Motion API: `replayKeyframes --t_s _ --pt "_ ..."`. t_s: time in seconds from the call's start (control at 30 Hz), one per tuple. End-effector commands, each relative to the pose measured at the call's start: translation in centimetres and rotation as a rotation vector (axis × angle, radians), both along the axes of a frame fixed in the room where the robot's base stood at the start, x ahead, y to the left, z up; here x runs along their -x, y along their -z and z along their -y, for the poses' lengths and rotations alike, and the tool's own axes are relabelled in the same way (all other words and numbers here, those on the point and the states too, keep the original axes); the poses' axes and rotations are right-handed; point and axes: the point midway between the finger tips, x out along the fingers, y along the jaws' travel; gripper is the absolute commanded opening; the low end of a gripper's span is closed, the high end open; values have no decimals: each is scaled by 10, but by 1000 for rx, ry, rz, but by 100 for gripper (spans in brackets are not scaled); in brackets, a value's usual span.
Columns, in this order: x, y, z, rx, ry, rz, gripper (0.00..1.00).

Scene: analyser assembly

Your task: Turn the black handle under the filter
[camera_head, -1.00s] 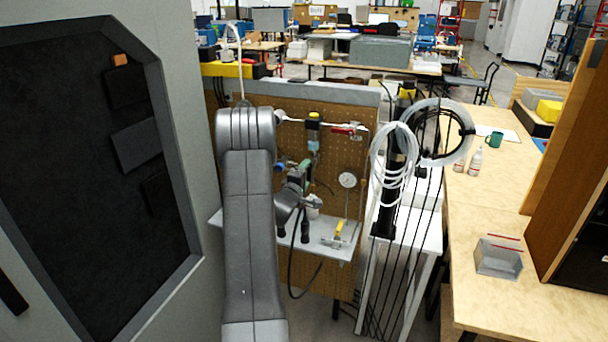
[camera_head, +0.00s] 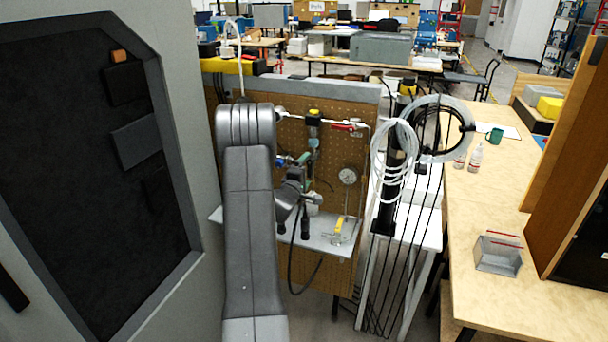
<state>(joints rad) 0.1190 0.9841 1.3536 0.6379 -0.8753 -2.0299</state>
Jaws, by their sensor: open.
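The filter (camera_head: 313,131) hangs from the white pipe on the pegboard panel, with a yellow part at its top. My gripper (camera_head: 304,162) is small and dark in this view, just below and slightly left of the filter. Its jaws are open. The black handle under the filter cannot be told apart from the dark gripper parts there, so I cannot tell whether the jaws are around it or touching it. My grey arm covers the left part of the panel.
A red-handled valve (camera_head: 346,127) sits right of the filter, and a round gauge (camera_head: 348,176) is below it. A grey shelf (camera_head: 336,246) carries a yellow-handled valve (camera_head: 338,228). Coiled tubing (camera_head: 396,160) hangs further right. A dark-fronted cabinet (camera_head: 90,150) stands close on the left.

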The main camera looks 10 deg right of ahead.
Motion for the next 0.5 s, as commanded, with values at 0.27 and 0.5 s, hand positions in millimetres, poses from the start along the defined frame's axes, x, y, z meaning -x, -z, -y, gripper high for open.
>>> replayKeyframes --t_s 0.27,0.5 --pt "23 2 -16 -1 -1 -1 88" --pt "67 2 -47 -1 -3 1 88"
